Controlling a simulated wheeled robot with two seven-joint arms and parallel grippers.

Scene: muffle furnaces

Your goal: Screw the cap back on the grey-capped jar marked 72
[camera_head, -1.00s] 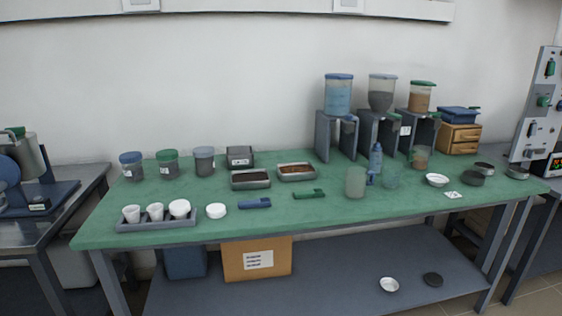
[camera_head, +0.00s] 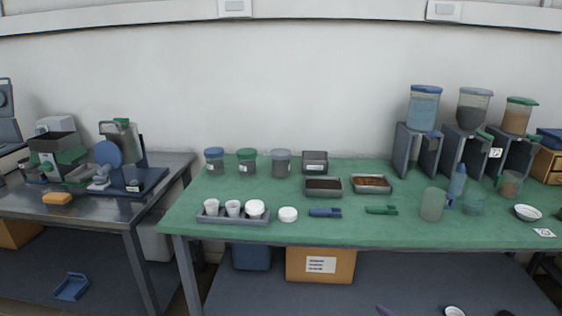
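A jar with a grey cap (camera_head: 281,163) stands upright at the back of the green-topped table, and its cap appears to be on. Any number on it is too small to read. To its left stand a green-capped jar (camera_head: 247,162) and a blue-capped jar (camera_head: 214,162). A loose white round lid or dish (camera_head: 288,214) lies near the front. Neither of my grippers is clearly in view.
On the green table (camera_head: 290,233) are a grey tray with white cups (camera_head: 233,218), two metal trays (camera_head: 323,186), blue and green scoops (camera_head: 325,212), a frosted jug (camera_head: 432,204) and dispensers (camera_head: 424,110). A steel table (camera_head: 110,208) with machines stands left, across a gap.

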